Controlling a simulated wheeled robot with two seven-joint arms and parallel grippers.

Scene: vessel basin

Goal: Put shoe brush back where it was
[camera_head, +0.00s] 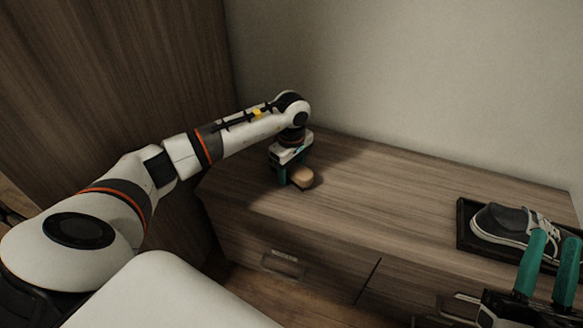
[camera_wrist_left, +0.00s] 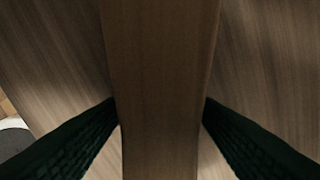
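The brush is on or just above the surface; I cannot tell which. Its bristles are hidden. My right gripper (camera_head: 550,270) is at the lower right, its teal fingers apart with nothing between them.
A dark tray (camera_head: 467,240) with a grey sneaker (camera_head: 503,224) stands at the right of the wooden cabinet top (camera_head: 385,195). The middle of the top is clear. A wall rises behind, and a tall wood panel (camera_head: 120,70) stands at the left. Drawers with handles (camera_head: 282,263) are in front.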

